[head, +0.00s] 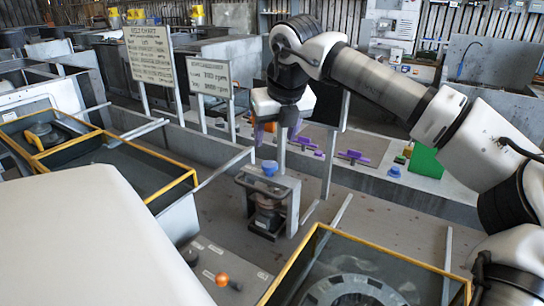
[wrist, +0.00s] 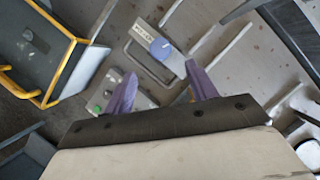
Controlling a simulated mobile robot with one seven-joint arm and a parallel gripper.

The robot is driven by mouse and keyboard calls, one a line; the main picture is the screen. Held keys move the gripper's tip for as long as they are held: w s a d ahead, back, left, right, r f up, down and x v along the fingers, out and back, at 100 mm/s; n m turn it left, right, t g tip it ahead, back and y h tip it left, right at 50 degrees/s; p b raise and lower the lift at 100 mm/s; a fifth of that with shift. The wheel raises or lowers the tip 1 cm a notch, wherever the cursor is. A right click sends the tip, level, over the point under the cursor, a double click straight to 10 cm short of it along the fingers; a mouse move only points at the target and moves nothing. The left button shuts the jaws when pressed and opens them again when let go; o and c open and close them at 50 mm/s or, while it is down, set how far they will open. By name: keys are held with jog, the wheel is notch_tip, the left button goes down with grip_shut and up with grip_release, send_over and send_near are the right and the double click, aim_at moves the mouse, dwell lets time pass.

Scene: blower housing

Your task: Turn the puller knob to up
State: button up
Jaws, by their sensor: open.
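The puller knob (head: 270,168) is a blue knob on top of a small grey box-like stand in the middle of the head view. In the wrist view, the blue knob (wrist: 160,47) sits on a pale plate beside printed lettering. Which way the knob points is too small to tell. My gripper (head: 277,132) is above the knob, with a gap between them. Its purple fingers are apart and empty in the wrist view (wrist: 160,75), and the knob lies beyond the fingertips, roughly between them.
Two sign boards (head: 152,54) stand at the back left. Yellow-rimmed bins (head: 190,180) are at left and front right. A panel with an orange knob (head: 222,280) lies at the front. Several purple handles (head: 352,156) sit on a bench behind. Grey rails stand near the knob's stand.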

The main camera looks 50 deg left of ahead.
aim_at(270, 164)
jog(key=p+x, duration=0.2)
jog(key=x, duration=0.7)
jog(key=shift+d, duration=0.1)
jog(key=c, duration=1)
jog(key=shift+w+n+g, duration=0.1)
jog(key=shift+n+g, duration=0.4)
jog(key=shift+n, duration=0.7)
jog(key=shift+w+n+g, duration=0.1)
jog(key=shift+n+g, duration=0.4)
jog(key=shift+n, duration=0.7)
jog(key=o, duration=1)
jog(key=b+v, duration=0.3)
jog(key=v, duration=1)
jog(key=shift+d+r, duration=0.25)
jog(key=shift+r, duration=0.1)
